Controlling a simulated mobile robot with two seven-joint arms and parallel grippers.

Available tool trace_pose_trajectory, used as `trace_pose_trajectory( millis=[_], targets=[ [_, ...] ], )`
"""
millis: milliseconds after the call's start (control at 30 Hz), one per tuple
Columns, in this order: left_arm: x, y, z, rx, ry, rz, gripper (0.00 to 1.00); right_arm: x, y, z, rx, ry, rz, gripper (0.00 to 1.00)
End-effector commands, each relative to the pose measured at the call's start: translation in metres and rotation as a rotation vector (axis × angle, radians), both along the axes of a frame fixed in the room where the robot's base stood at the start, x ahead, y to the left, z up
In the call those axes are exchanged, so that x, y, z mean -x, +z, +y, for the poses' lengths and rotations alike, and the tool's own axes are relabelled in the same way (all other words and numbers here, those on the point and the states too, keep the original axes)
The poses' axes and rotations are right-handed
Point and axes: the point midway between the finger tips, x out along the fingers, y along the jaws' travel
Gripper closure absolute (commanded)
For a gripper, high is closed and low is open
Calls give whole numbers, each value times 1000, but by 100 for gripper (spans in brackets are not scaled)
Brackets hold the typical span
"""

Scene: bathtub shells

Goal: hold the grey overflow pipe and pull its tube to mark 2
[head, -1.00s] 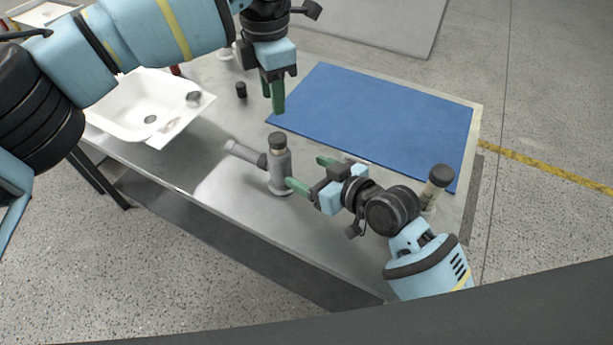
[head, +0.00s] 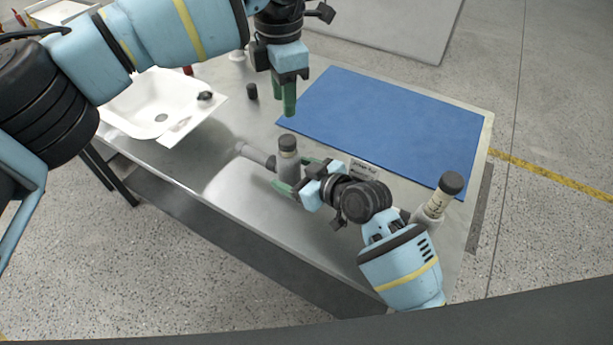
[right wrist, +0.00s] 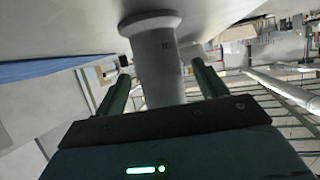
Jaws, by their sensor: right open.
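A grey pipe (head: 290,167) stands upright on the metal bench, with a side branch (head: 255,154) to the left and a dark cap (head: 287,143) on top. A narrow pale band shows under the cap. My right gripper (head: 297,174) is open around the pipe's body, one green finger on each side. In the right wrist view the pipe (right wrist: 157,62) stands between the two fingers, with visible gaps. My left gripper (head: 287,96) points down behind and above the pipe, apart from it. Its fingers overlap in view, so its opening is unclear.
A second grey pipe (head: 427,217) with a dark-capped, marked pale tube (head: 437,204) stands at right, near my right arm. A blue mat (head: 390,120), a small black cylinder (head: 252,91) and a white basin (head: 150,100) lie on the bench (head: 225,190). A small label (head: 364,168) sits by the mat.

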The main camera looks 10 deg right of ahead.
Motion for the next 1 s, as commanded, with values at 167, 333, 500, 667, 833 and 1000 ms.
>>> trace_pose_trajectory(
  millis=[167,333,500,667,833,1000],
  targets=[
    [0,0,0,0,0,0,64,-9,-5,9,1,0,1,28],
    [0,0,0,0,0,0,64,-12,-7,11,0,0,0,28],
    [0,0,0,0,0,0,64,-12,-6,11,0,0,0,28],
    [0,0,0,0,0,0,64,-12,-7,11,1,0,-1,45],
    [0,0,0,0,0,0,64,-12,-7,11,0,0,0,67],
    [0,-1,0,3,-2,1,54,-12,-7,11,0,0,0,80]
  ],
)
